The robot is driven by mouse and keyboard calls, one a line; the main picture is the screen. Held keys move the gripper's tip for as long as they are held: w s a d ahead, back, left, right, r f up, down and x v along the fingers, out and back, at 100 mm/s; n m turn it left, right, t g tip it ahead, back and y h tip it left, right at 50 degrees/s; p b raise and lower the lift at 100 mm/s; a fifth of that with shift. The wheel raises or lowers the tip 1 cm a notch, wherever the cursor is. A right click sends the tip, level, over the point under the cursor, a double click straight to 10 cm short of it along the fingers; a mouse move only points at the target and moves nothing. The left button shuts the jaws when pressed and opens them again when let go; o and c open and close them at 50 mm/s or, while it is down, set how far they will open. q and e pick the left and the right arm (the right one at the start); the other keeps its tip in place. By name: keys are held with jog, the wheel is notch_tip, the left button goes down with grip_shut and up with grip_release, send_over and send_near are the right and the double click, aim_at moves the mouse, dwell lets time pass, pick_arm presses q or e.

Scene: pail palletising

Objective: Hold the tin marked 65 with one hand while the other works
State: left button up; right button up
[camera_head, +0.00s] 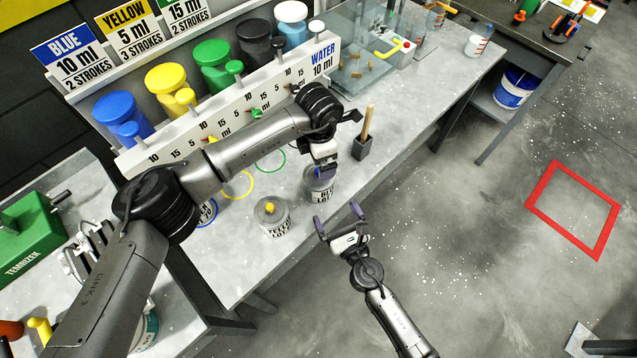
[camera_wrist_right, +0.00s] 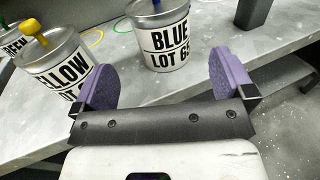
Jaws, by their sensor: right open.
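The tin marked BLUE LOT 65 (camera_head: 319,195) stands upright near the bench's front edge; its label is clear in the right wrist view (camera_wrist_right: 165,40). My left gripper (camera_head: 324,163) reaches down from above to this tin's top and hides part of it; whether its fingers are shut on the tin is unclear. My right gripper (camera_head: 338,220) is open and empty in front of the bench, apart from the tin. In the right wrist view its two purple fingers (camera_wrist_right: 162,78) stand wide apart, with the tin beyond the gap.
A tin marked YELLOW (camera_head: 274,225) with a yellow knob stands left of the blue one. A dark holder with a wooden handle (camera_head: 363,147) stands to the right. Coloured pump jars (camera_head: 167,88) line the back behind a marked white rail. Open floor lies right.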

aim_at(324, 192)
jog(key=x, duration=0.9)
